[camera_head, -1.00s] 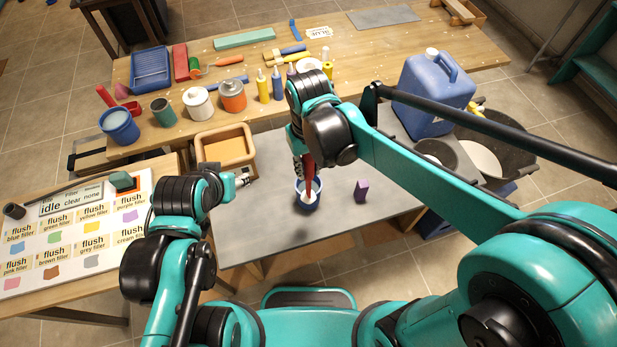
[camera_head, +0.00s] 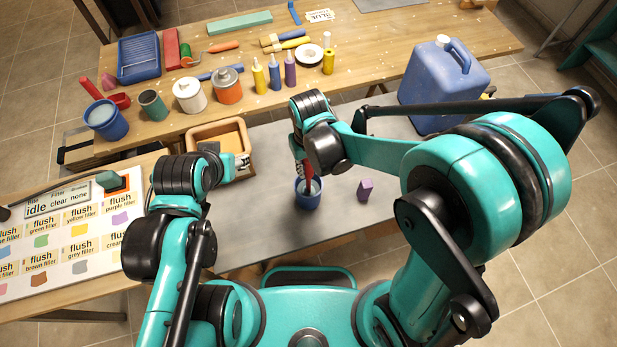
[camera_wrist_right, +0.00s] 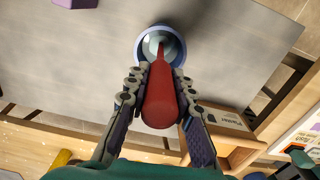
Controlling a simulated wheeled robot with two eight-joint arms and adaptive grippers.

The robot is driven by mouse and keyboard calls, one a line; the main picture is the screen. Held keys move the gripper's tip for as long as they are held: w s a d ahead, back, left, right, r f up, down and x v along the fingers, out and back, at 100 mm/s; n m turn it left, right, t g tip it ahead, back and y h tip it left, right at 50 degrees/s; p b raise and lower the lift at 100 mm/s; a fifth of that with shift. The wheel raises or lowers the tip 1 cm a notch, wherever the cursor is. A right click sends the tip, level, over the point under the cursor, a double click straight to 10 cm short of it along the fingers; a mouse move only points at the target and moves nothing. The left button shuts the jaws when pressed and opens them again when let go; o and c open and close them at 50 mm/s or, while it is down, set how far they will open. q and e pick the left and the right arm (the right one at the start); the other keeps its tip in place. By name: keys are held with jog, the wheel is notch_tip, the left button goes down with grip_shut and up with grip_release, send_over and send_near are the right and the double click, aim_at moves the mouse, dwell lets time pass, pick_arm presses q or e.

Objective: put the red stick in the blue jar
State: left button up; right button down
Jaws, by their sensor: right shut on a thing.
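The red stick (camera_wrist_right: 160,98) is held between the fingers of my right gripper (camera_wrist_right: 160,85), which is shut on it. In the head view the red stick (camera_head: 308,172) points down at the blue jar (camera_head: 308,195), its lower end at or inside the mouth. In the right wrist view the stick's thin tip overlaps the mouth of the blue jar (camera_wrist_right: 140,48); I cannot tell how deep it is. The jar stands upright on the grey worktop (camera_head: 265,215). My left gripper (camera_head: 242,162) is by the wooden box, its fingers too small to judge.
A purple block (camera_head: 365,190) stands right of the jar. A wooden box (camera_head: 217,140) is behind left. A blue jerrycan (camera_head: 443,85) stands at the right. Bottles and tins line the wooden bench (camera_head: 160,130). The worktop's front left is clear.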

aim_at(309, 176)
jog(key=shift+f+b, duration=0.5)
jog(key=shift+f, duration=2.05)
jog(key=shift+f, duration=0.2)
jog(key=c, duration=1.3)
grip_release()
jog(key=shift+r, duration=0.15)
jog(key=shift+r, duration=0.25)
notch_tip(309, 176, up, 12)
jog(key=p, duration=0.3)
jog(key=shift+f, duration=0.15)
